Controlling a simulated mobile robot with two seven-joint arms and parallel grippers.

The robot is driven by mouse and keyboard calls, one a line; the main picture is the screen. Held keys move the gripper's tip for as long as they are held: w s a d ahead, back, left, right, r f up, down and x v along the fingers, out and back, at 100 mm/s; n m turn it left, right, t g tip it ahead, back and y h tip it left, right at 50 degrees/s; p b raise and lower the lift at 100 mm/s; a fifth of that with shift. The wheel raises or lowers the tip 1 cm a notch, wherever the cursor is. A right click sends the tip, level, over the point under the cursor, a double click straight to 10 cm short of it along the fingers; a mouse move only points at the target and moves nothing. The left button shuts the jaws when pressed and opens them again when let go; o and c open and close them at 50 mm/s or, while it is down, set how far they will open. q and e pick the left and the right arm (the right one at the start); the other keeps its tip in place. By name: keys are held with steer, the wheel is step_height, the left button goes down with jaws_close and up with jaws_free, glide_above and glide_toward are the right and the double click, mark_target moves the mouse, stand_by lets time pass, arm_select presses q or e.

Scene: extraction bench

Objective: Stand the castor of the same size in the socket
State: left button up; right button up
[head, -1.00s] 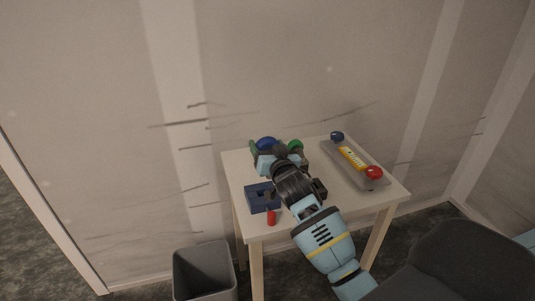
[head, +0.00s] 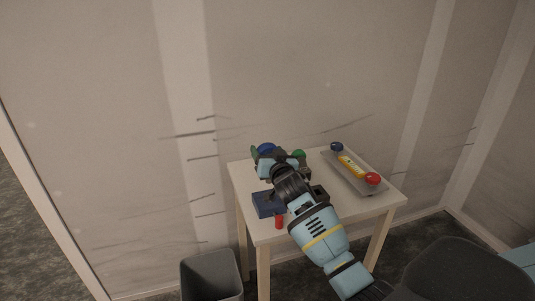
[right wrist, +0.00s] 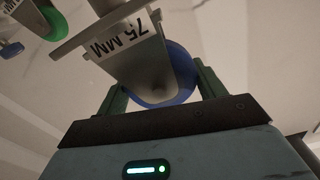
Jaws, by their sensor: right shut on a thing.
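My right gripper (head: 268,168) is over the back left of the table. In the right wrist view my right gripper (right wrist: 160,84) is shut on a grey castor with a blue wheel (right wrist: 181,76) and a "75 MM" label. The blue wheel (head: 266,148) also shows just behind the gripper in the head view. A castor with a green wheel (head: 298,154) is right beside the gripper. A dark blue block (head: 265,206) stands at the table's front left, partly hidden by my arm; whether it is the socket I cannot tell. My left gripper is out of view.
A grey tray (head: 350,180) on the right of the table (head: 318,219) holds blue, yellow and red items. A small red piece (head: 279,222) is in front of the blue block. A grey bin (head: 211,275) stands at front left, a dark chair (head: 450,270) at right.

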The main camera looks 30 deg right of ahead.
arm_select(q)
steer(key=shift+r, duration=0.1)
arm_select(e)
steer(key=shift+r, duration=0.15)
steer(key=shift+f+b, duration=0.55)
steer(key=shift+f, duration=1.2)
steer(key=shift+f+b, duration=0.55)
steer(key=shift+f, duration=0.7)
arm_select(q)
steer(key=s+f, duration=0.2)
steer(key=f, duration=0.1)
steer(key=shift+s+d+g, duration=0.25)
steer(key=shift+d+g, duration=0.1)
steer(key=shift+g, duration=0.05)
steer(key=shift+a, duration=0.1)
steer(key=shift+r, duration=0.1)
arm_select(e)
steer(key=shift+r, duration=0.1)
arm_select(q)
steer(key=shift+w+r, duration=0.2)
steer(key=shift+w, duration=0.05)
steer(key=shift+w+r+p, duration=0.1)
steer(key=shift+p, duration=0.2)
